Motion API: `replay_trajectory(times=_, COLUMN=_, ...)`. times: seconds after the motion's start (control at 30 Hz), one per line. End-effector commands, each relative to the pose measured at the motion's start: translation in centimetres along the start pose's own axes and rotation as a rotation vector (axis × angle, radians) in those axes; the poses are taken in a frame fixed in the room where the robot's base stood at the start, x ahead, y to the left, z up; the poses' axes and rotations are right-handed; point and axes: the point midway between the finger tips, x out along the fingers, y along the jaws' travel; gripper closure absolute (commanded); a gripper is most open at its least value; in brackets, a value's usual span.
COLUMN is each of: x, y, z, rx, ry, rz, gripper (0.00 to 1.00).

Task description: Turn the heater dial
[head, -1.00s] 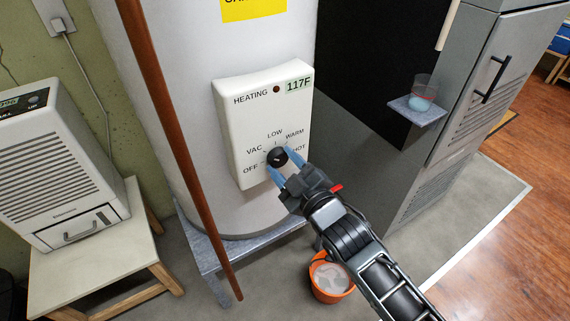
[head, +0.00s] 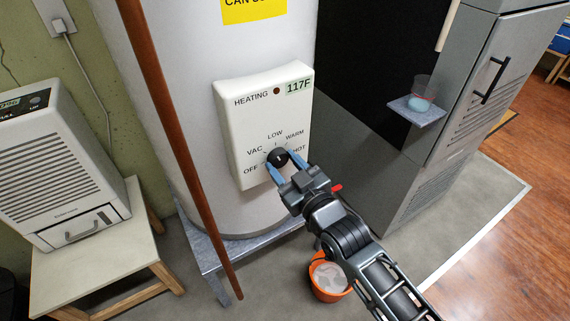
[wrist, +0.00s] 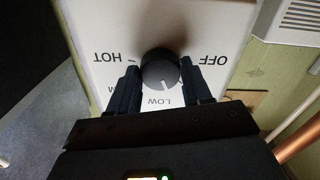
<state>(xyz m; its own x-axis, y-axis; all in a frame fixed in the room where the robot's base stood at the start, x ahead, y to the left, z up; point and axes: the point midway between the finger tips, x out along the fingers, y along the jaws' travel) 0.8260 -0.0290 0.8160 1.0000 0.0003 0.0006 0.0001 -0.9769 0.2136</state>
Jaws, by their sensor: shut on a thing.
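The heater dial (head: 278,156) is a round black knob with a white pointer mark, low on the white heating panel (head: 239,125). Labels OFF, VAC, LOW, WARM and HOT ring it. My gripper (head: 281,166) is shut on the dial, one blue-tipped finger on each side. In the wrist view, the dial (wrist: 159,68) sits between my two dark fingers, and its white mark points close to the upside-down LOW label. The VAC label is hidden there and WARM is mostly covered. The panel's display (head: 298,86) reads 117F.
A reddish-brown pipe (head: 178,150) runs down left of the panel. A white appliance (head: 60,165) stands on a wooden table (head: 95,270) at left. An orange bucket (head: 329,281) is on the floor below my arm. A small shelf (head: 416,112) holds a cup at right.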

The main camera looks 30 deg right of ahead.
Motion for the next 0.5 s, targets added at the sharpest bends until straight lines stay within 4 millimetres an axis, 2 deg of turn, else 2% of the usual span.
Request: replay_trajectory(times=0.5, x=-0.03, y=-0.09, z=0.13, rx=0.491, ry=-0.003, rz=0.001, gripper=0.82)
